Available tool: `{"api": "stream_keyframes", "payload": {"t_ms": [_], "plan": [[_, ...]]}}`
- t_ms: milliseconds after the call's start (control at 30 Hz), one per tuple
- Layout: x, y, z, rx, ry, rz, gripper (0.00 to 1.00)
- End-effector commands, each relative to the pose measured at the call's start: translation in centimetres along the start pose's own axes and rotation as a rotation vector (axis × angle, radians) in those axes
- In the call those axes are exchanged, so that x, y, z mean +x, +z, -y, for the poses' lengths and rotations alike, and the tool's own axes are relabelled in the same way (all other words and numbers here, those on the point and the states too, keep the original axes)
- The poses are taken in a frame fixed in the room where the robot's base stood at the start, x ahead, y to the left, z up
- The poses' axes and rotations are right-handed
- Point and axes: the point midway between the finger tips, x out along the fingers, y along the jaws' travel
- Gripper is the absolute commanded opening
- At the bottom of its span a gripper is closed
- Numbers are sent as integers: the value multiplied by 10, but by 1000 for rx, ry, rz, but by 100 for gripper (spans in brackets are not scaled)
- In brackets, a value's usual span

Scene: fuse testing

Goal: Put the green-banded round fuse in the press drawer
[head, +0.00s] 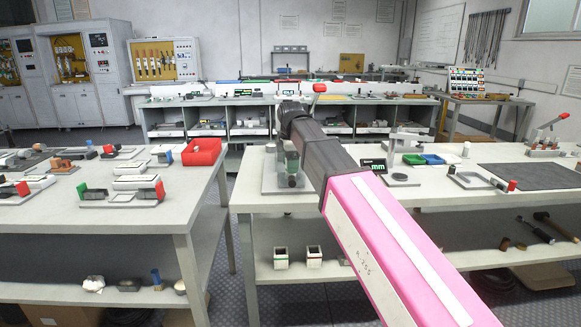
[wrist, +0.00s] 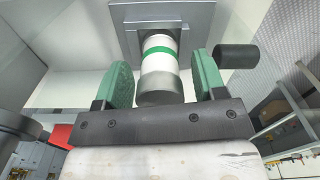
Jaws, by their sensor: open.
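The green-banded round fuse (wrist: 157,68) shows in the wrist view, white with a green ring and a grey metal end cap towards me. Its far end is at a grey square tray-like part (wrist: 196,20), which may be the press drawer; I cannot tell how deep it sits. My gripper (wrist: 163,76) is open, with one green finger on each side of the fuse and a visible gap on both sides. In the head view my gripper (head: 291,165) is low over the right bench, beside a light grey plate (head: 270,182), partly hidden by my arm.
A dark cylindrical knob (wrist: 236,56) is close beside the right finger in the wrist view. On the right bench (head: 262,202) are a green-digit display (head: 373,166), blue and green trays (head: 432,159) and a dark mat (head: 535,177). A red bin (head: 202,152) stands on the left bench.

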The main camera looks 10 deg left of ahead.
Motion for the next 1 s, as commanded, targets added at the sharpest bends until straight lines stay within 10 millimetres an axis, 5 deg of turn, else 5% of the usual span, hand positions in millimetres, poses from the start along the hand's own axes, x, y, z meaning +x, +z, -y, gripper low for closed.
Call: {"api": "stream_keyframes", "payload": {"t_ms": [500, 1000], "plan": [[-90, 0, -1, 0, 1, 0, 64], [-114, 0, 0, 0, -1, 0, 64]]}}
